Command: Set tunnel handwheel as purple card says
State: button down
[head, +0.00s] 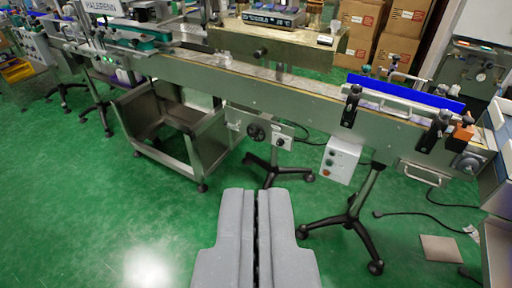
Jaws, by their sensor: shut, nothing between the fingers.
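My gripper (257,192) is shut and empty, pointing forward from the bottom middle of the head view. Its grey fingers lie side by side over the green floor. Beyond it, a dark round handwheel (256,131) sits on the side of the long conveyor (225,85), well apart from my fingertips. I cannot tell which of these is the tunnel handwheel. I cannot make out a purple card.
A white control box (340,160) hangs below the conveyor at right. Black stand legs (352,225) and a steel frame (185,135) stand on the floor. Cables and a brown flat piece (440,248) lie at right. Cartons (397,55) stack behind. Floor at left front is clear.

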aim_at(255, 133)
jog(key=u, duration=2.1)
jog(key=i, duration=1.35)
jog(key=z, duration=2.9)
